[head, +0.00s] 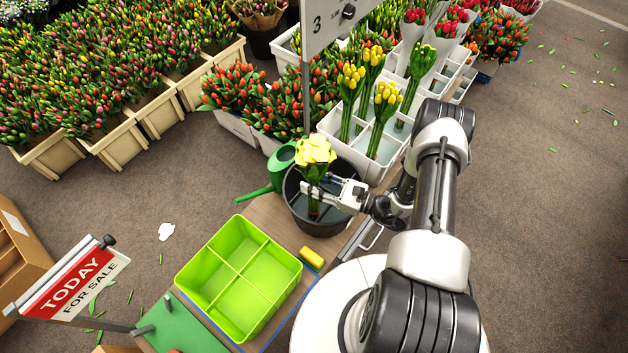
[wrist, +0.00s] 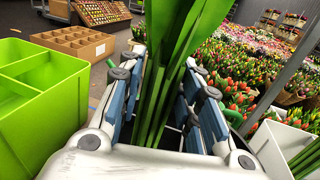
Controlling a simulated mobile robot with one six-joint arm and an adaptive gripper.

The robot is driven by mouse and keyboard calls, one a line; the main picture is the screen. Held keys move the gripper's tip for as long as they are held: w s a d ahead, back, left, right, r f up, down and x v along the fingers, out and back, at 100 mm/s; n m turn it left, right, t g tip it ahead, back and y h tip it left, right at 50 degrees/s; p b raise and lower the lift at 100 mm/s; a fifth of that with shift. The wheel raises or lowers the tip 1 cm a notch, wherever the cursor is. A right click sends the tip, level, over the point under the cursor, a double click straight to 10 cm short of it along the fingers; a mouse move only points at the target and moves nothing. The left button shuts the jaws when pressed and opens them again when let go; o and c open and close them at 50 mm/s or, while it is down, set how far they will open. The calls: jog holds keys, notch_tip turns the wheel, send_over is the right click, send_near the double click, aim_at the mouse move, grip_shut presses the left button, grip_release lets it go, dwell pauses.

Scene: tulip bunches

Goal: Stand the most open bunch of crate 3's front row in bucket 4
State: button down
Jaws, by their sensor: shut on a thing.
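My gripper (head: 322,188) is shut on the stems of a wide-open pale yellow tulip bunch (head: 315,152). The bunch is upright, and its stems reach down inside the rim of a dark bucket (head: 296,212). I cannot tell whether the stems touch the bucket's floor, and I see no number on it. In the wrist view the green stems (wrist: 172,75) pass between the finger pads. A white crate (head: 380,178) beside the number 3 sign (head: 322,22) holds several yellow bunches (head: 385,98), less open than mine, standing in its compartments.
A green watering can (head: 281,160) stands close behind the bucket. A lime green divided box (head: 285,275) and a yellow sponge (head: 312,257) are in front. The sign's post rises just behind the bucket. A TODAY FOR SALE sign (head: 75,283) is at front left.

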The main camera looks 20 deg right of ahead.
jog(key=shift+f, duration=0.25)
jog(key=c, duration=1.1)
grip_release()
jog(key=o, duration=0.7)
jog(key=shift+c, duration=0.2)
jog(key=v, duration=1.2)
